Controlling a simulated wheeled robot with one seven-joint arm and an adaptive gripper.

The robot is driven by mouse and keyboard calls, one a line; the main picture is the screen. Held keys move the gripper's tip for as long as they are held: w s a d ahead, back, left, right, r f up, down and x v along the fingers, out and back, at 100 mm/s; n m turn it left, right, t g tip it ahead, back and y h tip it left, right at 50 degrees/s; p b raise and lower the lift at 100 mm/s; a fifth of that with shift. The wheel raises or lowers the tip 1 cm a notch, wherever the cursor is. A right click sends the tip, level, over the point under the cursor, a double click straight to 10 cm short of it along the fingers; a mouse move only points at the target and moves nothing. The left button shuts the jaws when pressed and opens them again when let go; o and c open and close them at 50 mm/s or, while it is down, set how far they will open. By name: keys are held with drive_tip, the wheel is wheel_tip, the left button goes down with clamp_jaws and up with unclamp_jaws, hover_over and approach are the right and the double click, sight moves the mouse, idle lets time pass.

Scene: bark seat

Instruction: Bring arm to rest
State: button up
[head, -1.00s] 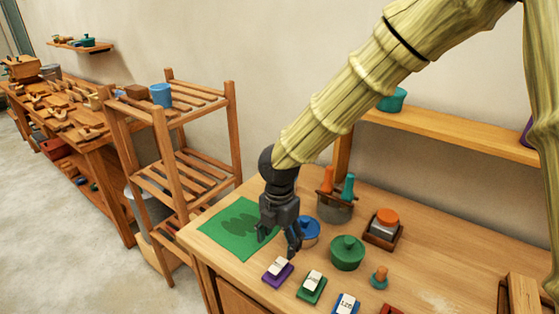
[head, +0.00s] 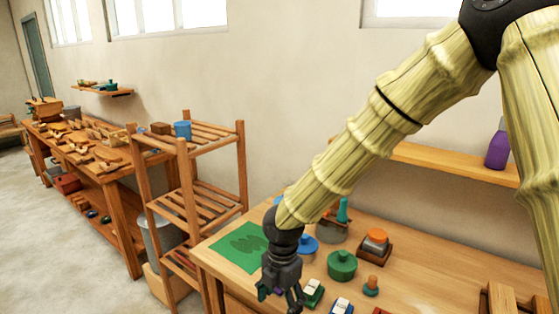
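My arm (head: 375,125), with a bamboo-like covering, reaches from the upper right down to the left over the wooden table (head: 425,265). My gripper (head: 284,297) points down at the table's near left part, just in front of the green mat (head: 240,245). Its fingertips are close to the bottom edge of the view. I see nothing held, but the finger gap is too small and dark to judge. A small green block with a white top (head: 313,292) is just right of it.
On the table are a green lidded pot (head: 342,265), a blue lidded pot (head: 308,244), an orange-topped stack (head: 376,241) and a small orange-knobbed piece (head: 371,286). A wall shelf (head: 440,163) holds a purple bottle (head: 497,146). A slatted rack (head: 213,190) stands left of the table.

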drive_tip(key=s+d+f+m+y, duration=0.1)
drive_tip(key=s+f+m, duration=0.2)
drive_tip(key=f, duration=0.3)
drive_tip(key=s+d+f+m+g+y, duration=0.1)
drive_tip(key=s+d+f+m, duration=0.1)
drive_tip(key=f+m, duration=0.3)
drive_tip(key=s+d+f+m, duration=0.1)
drive_tip(key=s+f+m, duration=0.15)
drive_tip(key=f, duration=0.45)
drive_tip(key=s+d+f+m+h, duration=0.1)
drive_tip(key=s+d+f+m, duration=0.6)
drive_tip(key=s+d+m, duration=0.2)
drive_tip(key=s+d+f+m+t+h, duration=0.1)
drive_tip(key=s+d+f+m, duration=0.7)
drive_tip(key=s, duration=0.3)
drive_tip(key=shift+s+d+f+m, duration=0.2)
drive_tip(key=shift+s+d+m, duration=0.2)
drive_tip(key=shift+d, duration=0.45)
